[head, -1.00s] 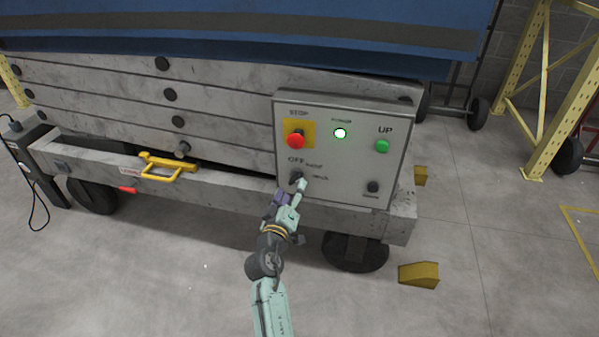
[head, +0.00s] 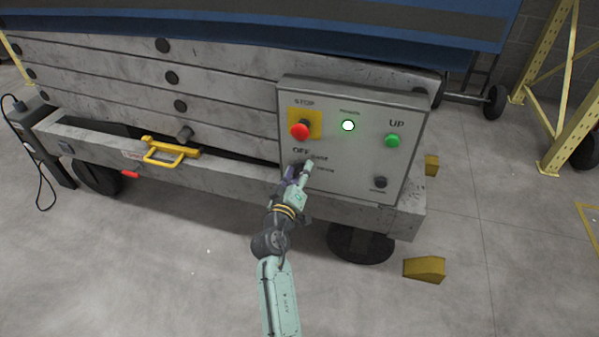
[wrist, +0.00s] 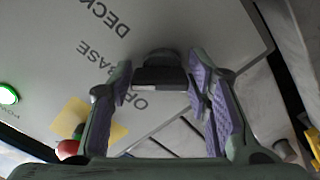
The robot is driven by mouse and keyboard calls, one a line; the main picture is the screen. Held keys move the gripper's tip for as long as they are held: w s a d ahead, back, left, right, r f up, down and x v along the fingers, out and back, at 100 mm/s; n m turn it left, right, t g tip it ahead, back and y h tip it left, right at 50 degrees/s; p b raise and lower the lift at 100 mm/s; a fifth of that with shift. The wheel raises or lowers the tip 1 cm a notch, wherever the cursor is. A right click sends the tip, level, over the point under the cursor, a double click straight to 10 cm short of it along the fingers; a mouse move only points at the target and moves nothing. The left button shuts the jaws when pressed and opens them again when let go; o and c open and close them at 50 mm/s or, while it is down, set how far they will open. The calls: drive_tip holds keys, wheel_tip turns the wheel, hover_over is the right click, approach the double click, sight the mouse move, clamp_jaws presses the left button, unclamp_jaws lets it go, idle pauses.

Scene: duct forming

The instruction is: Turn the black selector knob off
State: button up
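The black selector knob (wrist: 158,70) is on the grey control panel (head: 350,95), beside the OFF, BASE and DECK labels. In the wrist view it sits between the fingertips of my gripper (wrist: 160,88), with its grip bar running across the gap. The fingers are apart, one on each side of the knob; I cannot tell whether the pads touch it. In the head view my gripper (head: 298,174) reaches the panel's lower left and hides most of the knob. The round indicator light (head: 348,126) glows white with a green rim.
The red STOP button (head: 299,130) on its yellow plate is just above the knob. A green UP button (head: 393,140) and a small black button (head: 380,182) are to the right. A yellow handle (head: 165,152) is on the lift base at left.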

drive_tip(key=c, duration=0.7)
drive_tip(key=n+p, duration=0.1)
drive_tip(key=n, duration=0.2)
drive_tip(key=shift+r+n+p, duration=0.15)
drive_tip(key=shift+n+p, duration=0.15)
drive_tip(key=shift+n, duration=0.1)
drive_tip(key=shift+n+p, duration=1.1)
drive_tip(key=shift+n, duration=1.4)
drive_tip(key=o, duration=1.2)
drive_tip(key=shift+c, duration=0.2)
